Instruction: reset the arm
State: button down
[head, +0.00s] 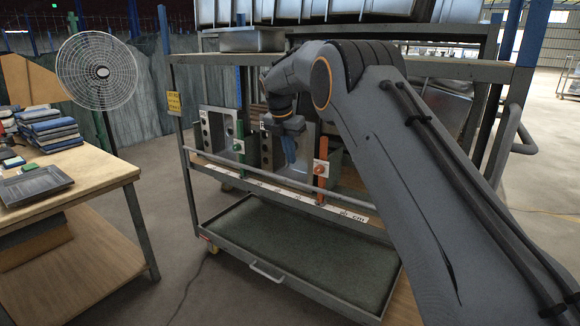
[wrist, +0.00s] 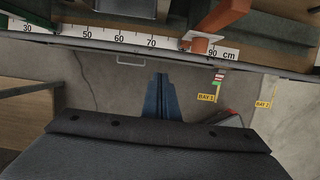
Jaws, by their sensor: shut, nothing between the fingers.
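My gripper (head: 289,150) is in front of the sink rack (head: 330,206) in the head view, at the height of its middle shelf. Its blue fingers point down and are together, with nothing between them. In the wrist view the shut fingers (wrist: 160,97) show at the centre, over the grey floor. The rack's front edge with a centimetre scale (wrist: 135,42) crosses the top of that view, apart from the fingertips. My arm reaches in from the right of the head view and hides part of the rack.
A lower tray (head: 300,255) is empty. A wooden table (head: 90,180) with stacked cloths and a fan (head: 97,72) are left.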

jog(key=s+d+r+m+g+y+p, duration=0.1)
jog(key=s+d+m+p, duration=0.1)
jog(key=s+d+m, duration=0.65)
jog(key=s+d+m+g+p, duration=0.1)
jog(key=s+d+m, duration=0.35)
jog(key=s, duration=0.65)
jog(key=s+d+f+m+p, duration=0.1)
jog(key=s+m, duration=0.4)
jog(key=s, duration=0.5)
jog(key=s+d+f+m+p, duration=0.1)
jog(key=s+d+m, duration=0.2)
jog(key=s+m, duration=0.3)
jog(key=s+d+f+m+y+p, duration=0.1)
jog(key=s+m, duration=0.4)
jog(key=s, duration=1)
jog(key=shift+s+d+f+g, duration=0.4)
jog(key=shift+d+f, duration=0.05)
jog(key=shift+d, duration=0.4)
